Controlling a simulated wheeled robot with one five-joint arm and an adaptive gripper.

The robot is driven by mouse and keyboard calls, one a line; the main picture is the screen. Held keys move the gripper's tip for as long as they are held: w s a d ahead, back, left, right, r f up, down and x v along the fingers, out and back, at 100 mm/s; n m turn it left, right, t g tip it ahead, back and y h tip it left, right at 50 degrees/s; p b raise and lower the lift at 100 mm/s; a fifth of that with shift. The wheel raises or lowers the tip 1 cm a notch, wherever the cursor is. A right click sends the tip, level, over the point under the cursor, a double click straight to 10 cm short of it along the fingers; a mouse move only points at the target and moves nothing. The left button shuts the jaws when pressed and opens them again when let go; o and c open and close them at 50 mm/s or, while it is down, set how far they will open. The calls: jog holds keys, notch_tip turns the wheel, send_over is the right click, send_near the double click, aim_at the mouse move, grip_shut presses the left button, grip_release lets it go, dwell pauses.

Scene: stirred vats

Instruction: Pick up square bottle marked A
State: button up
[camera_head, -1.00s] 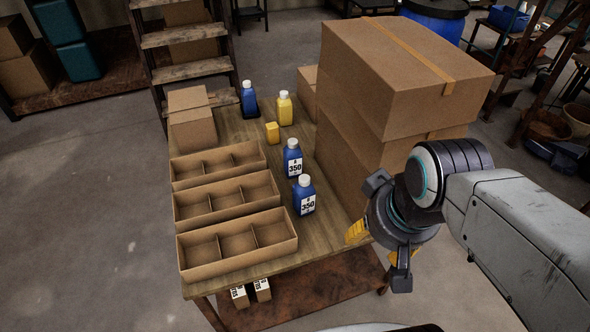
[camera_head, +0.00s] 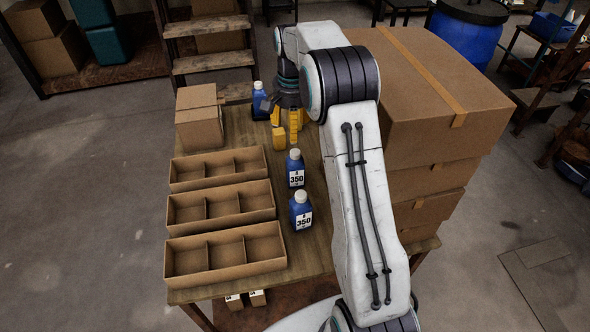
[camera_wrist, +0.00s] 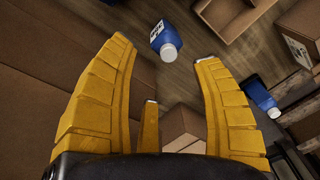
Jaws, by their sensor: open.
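Two blue square bottles with white caps and "350" labels stand on the table: a farther one (camera_head: 296,170) and a nearer one (camera_head: 301,213). The small mark above each number is too small to read surely, so I cannot tell which is A.
Another blue bottle (camera_head: 259,100) stands at the far left of my gripper. Three divided cardboard trays (camera_head: 225,269) line the table's left side. Large stacked boxes (camera_head: 430,110) stand on the right.

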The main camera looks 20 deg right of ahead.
aim_at(295, 152)
jog(key=w+d+f, duration=0.1)
jog(key=f, duration=0.1)
jog(key=w+d+f+m, duration=0.1)
jog(key=f, duration=0.2)
jog(key=w+d+f+m, duration=0.1)
jog(key=w+f, duration=0.1)
jog(key=f, duration=0.1)
jog(key=shift+d+g, duration=0.15)
jog(key=shift+g, duration=0.15)
jog(key=shift+w+f+p, duration=0.2)
jog(key=shift+f+p, duration=0.55)
jog(key=shift+f, duration=2.85)
jog(key=shift+c, duration=0.4)
grip_shut()
